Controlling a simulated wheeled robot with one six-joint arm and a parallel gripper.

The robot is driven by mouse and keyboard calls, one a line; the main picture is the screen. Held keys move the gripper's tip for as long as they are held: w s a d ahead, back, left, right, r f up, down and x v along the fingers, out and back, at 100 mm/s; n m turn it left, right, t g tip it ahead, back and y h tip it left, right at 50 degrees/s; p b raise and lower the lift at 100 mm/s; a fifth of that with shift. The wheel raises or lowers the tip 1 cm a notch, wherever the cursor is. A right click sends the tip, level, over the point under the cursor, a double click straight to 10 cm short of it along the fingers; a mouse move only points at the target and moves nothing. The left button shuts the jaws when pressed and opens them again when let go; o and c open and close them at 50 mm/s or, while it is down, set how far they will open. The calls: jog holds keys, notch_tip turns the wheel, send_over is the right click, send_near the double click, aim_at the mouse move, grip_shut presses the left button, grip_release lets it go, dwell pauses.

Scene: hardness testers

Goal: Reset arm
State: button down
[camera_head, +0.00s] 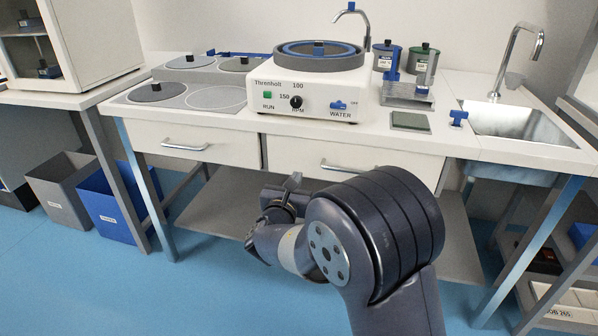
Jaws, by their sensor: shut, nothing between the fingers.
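My arm is folded in the lower middle of the view, in front of the bench. My gripper (291,183) shows small and partly hidden at the far end of the arm, in front of the drawers and below the bench top. It is shut and holds nothing that I can see. It is apart from the bench items.
A grinder-polisher (312,92) stands on the bench (470,148). Discs (158,92) lie to its left; two jars (422,60) and a sink (520,122) are to its right. Grey (62,190) and blue (108,208) bins stand at left. Blue floor (130,290) is clear at lower left.

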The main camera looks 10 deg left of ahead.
jog(key=s+p, duration=0.1)
jog(key=s, duration=0.5)
jog(key=shift+a, duration=0.25)
jog(key=shift+w, duration=0.1)
